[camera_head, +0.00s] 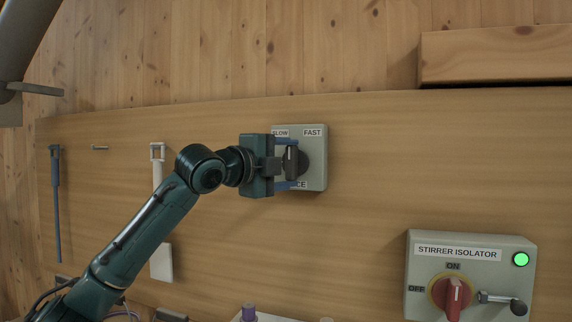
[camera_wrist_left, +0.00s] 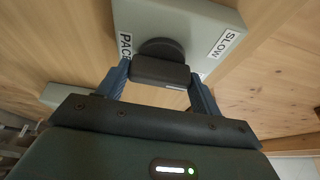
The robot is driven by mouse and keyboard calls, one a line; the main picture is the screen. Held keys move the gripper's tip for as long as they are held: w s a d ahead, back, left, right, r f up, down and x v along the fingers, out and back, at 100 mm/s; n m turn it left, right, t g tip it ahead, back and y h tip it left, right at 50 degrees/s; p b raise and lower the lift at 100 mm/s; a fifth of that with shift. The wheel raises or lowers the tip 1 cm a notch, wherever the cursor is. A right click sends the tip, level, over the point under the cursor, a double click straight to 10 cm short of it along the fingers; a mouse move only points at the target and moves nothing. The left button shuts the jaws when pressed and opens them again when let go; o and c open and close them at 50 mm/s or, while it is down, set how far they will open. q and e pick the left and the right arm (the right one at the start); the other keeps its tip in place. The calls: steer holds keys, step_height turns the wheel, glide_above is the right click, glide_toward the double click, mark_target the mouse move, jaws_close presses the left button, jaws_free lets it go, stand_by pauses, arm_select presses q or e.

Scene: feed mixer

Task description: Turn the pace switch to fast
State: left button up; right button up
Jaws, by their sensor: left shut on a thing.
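The pace switch is a grey box (camera_head: 318,165) on the wooden board, with a dark round-based knob (camera_head: 291,160). Its SLOW label is at the upper left and FAST at the upper right; the PACE label below is partly covered. My left gripper (camera_head: 289,163) reaches in from the left and is shut on the knob, one blue finger above and one below. The knob's grip bar looks roughly upright in the head view; I cannot tell exactly where it points. In the left wrist view the knob (camera_wrist_left: 160,72) sits between the two fingers. My right gripper is not in view.
A stirrer isolator box (camera_head: 418,290) stands at the lower right, with a red handle (camera_head: 453,297), a lever and a lit green lamp (camera_head: 521,259). A blue tool (camera_head: 57,205) and a white tool (camera_head: 158,175) hang at the left. The board right of the switch is clear.

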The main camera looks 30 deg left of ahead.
arm_select(q)
steer(key=shift+d+f, duration=0.1)
steer(key=o, duration=1)
steer(key=shift+s, duration=0.3)
steer(key=s+b, duration=0.1)
steer(key=s, duration=0.3)
steer(key=s+a+b, duration=0.1)
steer(key=s+b, duration=0.1)
steer(key=s, duration=0.2)
steer(key=s+a+b, duration=0.1)
steer(key=s, duration=0.3)
steer(key=shift+s, duration=0.2)
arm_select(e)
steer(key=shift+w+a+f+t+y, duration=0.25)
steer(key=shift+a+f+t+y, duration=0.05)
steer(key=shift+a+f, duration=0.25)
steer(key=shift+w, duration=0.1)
